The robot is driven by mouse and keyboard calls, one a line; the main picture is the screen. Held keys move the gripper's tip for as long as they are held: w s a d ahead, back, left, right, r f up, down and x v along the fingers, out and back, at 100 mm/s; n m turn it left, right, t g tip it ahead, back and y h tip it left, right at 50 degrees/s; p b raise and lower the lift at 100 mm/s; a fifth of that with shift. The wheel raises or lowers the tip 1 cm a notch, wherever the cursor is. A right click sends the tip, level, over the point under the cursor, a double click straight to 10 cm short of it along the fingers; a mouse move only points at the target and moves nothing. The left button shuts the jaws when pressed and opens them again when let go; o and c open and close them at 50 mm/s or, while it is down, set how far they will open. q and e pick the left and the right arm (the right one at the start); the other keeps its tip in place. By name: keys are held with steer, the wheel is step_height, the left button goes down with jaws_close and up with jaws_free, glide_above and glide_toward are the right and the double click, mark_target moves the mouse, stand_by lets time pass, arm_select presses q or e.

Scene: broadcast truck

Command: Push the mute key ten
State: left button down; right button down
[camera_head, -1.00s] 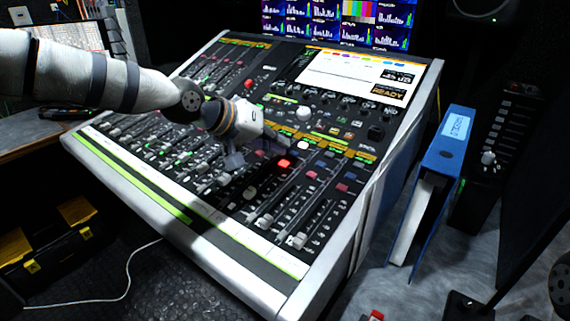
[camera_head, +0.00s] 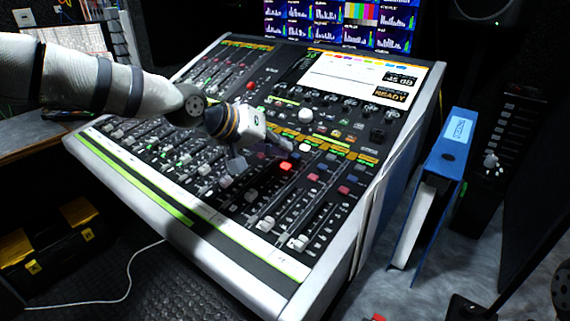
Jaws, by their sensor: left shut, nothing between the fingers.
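The mixing console (camera_head: 215,225) fills the middle of the view, with rows of faders and small keys. One key (camera_head: 286,166) near the middle glows red; darker red keys (camera_head: 313,177) and blue keys sit to its right. I cannot read which one is mute key ten. My left gripper (camera_head: 284,146) reaches in from the left over the key rows. My right gripper is not in view.
A screen (camera_head: 358,78) is set in the console's upper right. A blue binder (camera_head: 446,150) stands to the right of the console. A black and yellow toolbox (camera_head: 55,240) is at lower left. Monitors (camera_head: 340,22) are behind.

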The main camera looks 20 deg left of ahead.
mark_target(278, 170)
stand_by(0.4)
arm_select(q)
steer(key=shift+f, duration=0.45)
steer(key=shift+w+f, duration=0.1)
steer(key=shift+f, duration=0.35)
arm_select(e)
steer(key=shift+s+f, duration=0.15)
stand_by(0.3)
arm_select(q)
steer(key=shift+r, duration=0.95)
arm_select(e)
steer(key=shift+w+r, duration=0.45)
arm_select(q)
steer(key=shift+r+p, duration=0.1)
steer(key=shift+p, duration=0.2)
